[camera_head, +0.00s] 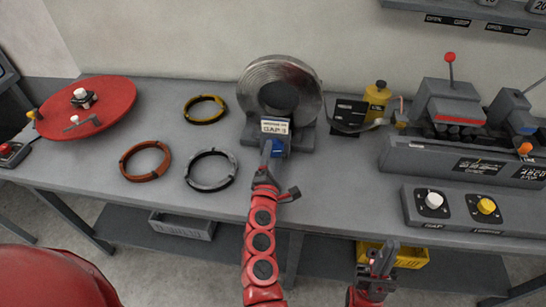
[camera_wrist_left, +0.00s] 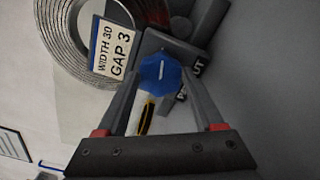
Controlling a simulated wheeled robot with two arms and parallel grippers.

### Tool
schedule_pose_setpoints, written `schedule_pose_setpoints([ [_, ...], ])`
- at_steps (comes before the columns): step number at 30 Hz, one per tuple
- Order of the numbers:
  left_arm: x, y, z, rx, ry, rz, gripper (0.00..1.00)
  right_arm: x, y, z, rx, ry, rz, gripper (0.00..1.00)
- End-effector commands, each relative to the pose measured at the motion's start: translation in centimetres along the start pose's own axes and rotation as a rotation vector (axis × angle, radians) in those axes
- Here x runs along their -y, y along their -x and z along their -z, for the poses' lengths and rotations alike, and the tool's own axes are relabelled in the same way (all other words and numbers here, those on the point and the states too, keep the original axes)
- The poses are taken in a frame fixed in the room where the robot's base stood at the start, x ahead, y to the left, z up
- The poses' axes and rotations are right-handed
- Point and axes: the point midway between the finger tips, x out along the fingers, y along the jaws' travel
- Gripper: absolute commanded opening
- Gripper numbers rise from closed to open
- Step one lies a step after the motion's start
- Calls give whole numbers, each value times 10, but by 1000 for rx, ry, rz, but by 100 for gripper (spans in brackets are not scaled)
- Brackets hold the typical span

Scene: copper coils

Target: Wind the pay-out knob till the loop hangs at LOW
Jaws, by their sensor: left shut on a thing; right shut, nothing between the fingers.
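The big coil of grey metal strip (camera_head: 281,88) stands upright on its stand at the back of the bench, with a "WIDTH 30 GAP 3" card (camera_wrist_left: 112,50) in front. The blue pay-out knob (camera_wrist_left: 160,80) sits low on the stand, with a white line on its face; it also shows in the head view (camera_head: 277,147). My left gripper (camera_head: 271,150) is shut on the knob, one finger on each side. A strip (camera_head: 352,130) sags between the stand and the machine at right, before a dark panel (camera_head: 347,111); its level marks are unreadable. My right gripper (camera_head: 382,256) is shut and empty, low in front of the bench.
Yellow (camera_head: 204,109), orange (camera_head: 146,161) and grey (camera_head: 211,170) rings lie left of the stand, near a red disc (camera_head: 105,97). A yellow bottle (camera_head: 377,95) and the lever machine (camera_head: 448,102) stand right. A box with white and yellow knobs (camera_head: 460,211) is at the front right.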

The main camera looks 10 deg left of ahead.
Motion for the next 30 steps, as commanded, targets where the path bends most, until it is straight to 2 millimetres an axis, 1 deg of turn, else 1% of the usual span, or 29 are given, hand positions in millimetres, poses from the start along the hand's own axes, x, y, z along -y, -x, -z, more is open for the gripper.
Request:
schedule_pose_setpoints([
  [6,1,0,0,1,-204,0,13,0,2,0,0,0,0,0],
  [15,2,0,0,2,-440,-1,13,0,3,0,0,0,0,0],
  [21,2,0,0,2,-543,0,13,0,2,0,0,0,0,0],
  [30,3,0,0,2,-613,1,13,0,2,0,0,0,0,0],
])
